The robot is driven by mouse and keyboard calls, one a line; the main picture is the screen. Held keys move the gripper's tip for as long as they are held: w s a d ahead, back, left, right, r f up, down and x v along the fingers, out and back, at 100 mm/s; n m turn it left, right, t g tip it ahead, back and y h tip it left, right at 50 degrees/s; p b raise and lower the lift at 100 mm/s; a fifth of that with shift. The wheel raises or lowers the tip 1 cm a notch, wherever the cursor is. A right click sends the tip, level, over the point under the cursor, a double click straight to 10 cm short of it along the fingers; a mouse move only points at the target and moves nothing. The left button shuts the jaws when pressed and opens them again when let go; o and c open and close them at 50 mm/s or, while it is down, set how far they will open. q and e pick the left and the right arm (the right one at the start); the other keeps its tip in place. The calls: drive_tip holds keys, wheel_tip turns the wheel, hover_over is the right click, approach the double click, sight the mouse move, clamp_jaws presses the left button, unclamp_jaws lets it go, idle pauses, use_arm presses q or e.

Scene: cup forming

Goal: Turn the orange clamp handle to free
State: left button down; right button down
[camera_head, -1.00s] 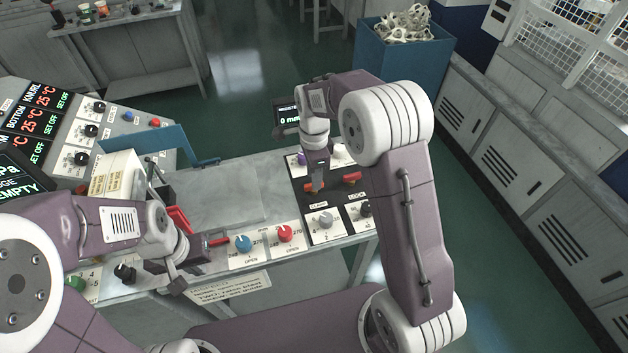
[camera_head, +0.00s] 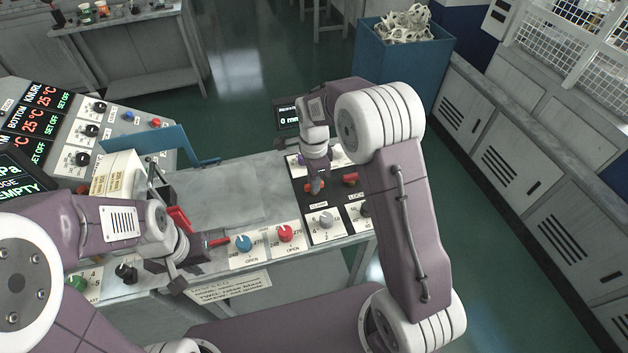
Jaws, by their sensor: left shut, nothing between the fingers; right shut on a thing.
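The orange clamp handle (camera_head: 309,188) sits on the dark panel (camera_head: 330,206) at the right end of the bench. My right gripper (camera_head: 315,187) comes down onto it from above and is shut on it. The fingers hide part of the handle and its exact angle is hard to see. A red handle (camera_head: 350,179) on the same panel is just right of the gripper, apart from it. My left gripper (camera_head: 176,286) is shut and empty at the bench's front edge on the left.
A small display (camera_head: 288,116) stands behind. The bench middle (camera_head: 225,195) is clear.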

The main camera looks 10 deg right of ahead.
use_arm(q)
drive_tip(key=shift+r+p, duration=0.85)
drive_tip(key=shift+r, duration=0.1)
use_arm(e)
drive_tip(key=n, duration=0.3)
drive_tip(key=shift+r+n, duration=0.1)
drive_tip(key=shift+n, duration=0.3)
drive_tip(key=n+p, duration=0.1)
drive_tip(key=n, duration=0.3)
drive_tip(key=shift+p, duration=0.3)
drive_tip(key=n+p, duration=0.1)
drive_tip(key=n, duration=0.4)
use_arm(q)
drive_tip(key=shift+r+p, duration=0.5)
drive_tip(key=shift+r, duration=1.25)
use_arm(e)
drive_tip(key=shift+n, duration=2.3)
drive_tip(key=c, duration=1.5)
unclamp_jaws()
drive_tip(key=shift+o, duration=0.2)
